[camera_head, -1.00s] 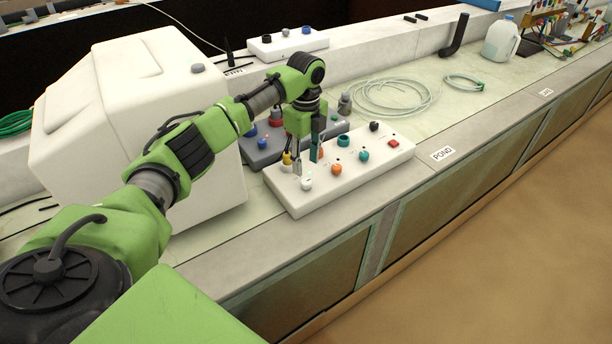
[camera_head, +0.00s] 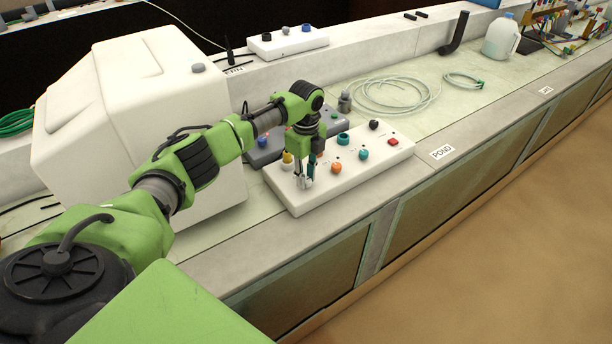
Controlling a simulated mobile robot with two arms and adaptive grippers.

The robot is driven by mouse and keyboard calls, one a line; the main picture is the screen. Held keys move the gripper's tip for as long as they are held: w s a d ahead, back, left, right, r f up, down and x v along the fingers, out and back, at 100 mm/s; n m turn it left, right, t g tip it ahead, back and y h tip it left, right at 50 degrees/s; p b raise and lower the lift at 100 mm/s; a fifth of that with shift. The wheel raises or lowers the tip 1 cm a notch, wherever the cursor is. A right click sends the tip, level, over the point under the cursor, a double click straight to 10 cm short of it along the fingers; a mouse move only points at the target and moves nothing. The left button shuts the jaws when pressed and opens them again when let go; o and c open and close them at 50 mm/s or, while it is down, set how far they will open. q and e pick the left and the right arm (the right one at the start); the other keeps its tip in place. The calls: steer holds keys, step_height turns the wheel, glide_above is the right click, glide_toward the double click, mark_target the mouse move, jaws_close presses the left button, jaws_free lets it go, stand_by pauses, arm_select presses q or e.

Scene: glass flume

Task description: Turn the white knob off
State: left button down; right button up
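The white control box (camera_head: 350,180) lies on the counter with several coloured knobs and a red switch on its top. The white knob (camera_head: 307,184) is near its front left corner, mostly hidden by my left gripper. My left gripper (camera_head: 306,182) points down over this knob, its two fingers apart with the tips at its sides. I cannot tell whether the fingers touch it or which way it is turned. My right gripper is not in view.
A yellow knob (camera_head: 288,158) and an orange knob (camera_head: 322,168) sit close to my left gripper. A grey box (camera_head: 262,151) lies behind the white box. A large white housing (camera_head: 130,120) stands left. Coiled tubing (camera_head: 395,110) lies behind right.

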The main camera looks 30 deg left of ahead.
arm_select(q)
steer(key=n+p, duration=0.3)
steer(key=shift+r, duration=0.2)
steer(key=n+p, duration=0.3)
steer(key=n, duration=0.2)
steer(key=shift+p, duration=0.4)
steer(key=n+p, duration=0.3)
steer(key=n, duration=0.2)
steer(key=shift+f+n+p, duration=0.15)
steer(key=shift+n+p, duration=0.7)
steer(key=shift+n, duration=1.65)
steer(key=c, duration=1.8)
jaws_free()
